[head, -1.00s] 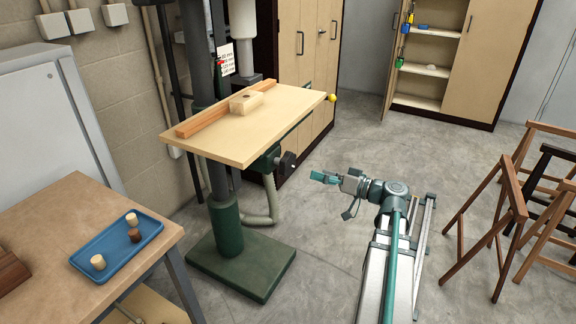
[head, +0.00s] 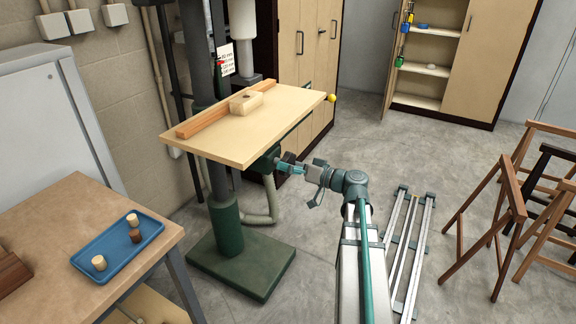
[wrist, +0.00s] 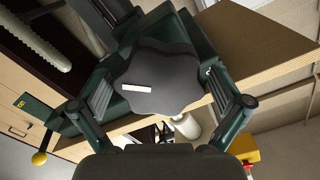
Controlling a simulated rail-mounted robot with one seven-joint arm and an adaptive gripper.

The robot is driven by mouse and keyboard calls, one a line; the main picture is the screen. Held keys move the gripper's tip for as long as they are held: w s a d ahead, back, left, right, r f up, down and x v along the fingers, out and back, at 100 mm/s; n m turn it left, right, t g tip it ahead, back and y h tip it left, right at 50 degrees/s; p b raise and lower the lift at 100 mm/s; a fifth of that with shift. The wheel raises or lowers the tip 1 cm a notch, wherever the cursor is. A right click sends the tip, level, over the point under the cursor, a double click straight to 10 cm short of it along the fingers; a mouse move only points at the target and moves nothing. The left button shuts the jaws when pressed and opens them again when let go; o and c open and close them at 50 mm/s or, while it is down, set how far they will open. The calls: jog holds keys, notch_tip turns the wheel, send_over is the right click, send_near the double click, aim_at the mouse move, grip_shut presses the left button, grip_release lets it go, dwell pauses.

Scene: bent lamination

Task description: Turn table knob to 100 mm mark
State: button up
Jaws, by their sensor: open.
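The knob (wrist: 158,78) is dark, lobed and marked with a white bar, on the side of the drill press below its wooden table (head: 270,118). In the head view the knob (head: 288,158) is small and partly covered by my gripper (head: 287,167). In the wrist view my gripper (wrist: 160,92) is open, one finger on each side of the knob. I cannot tell whether the fingers touch it. A white scale card (head: 227,60) with mm marks hangs by the column, with a red pointer (head: 220,63) at its left edge. Its exact reading is too small to tell.
A wood fence (head: 210,115) and a block (head: 246,103) lie on the press table. A yellow ball handle (head: 332,98) sticks out at its right corner. A workbench with a blue tray (head: 118,258) stands front left. Wooden trestles (head: 510,210) stand at right.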

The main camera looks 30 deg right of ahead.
jog(key=c, duration=0.9)
jog(key=shift+m, duration=0.4)
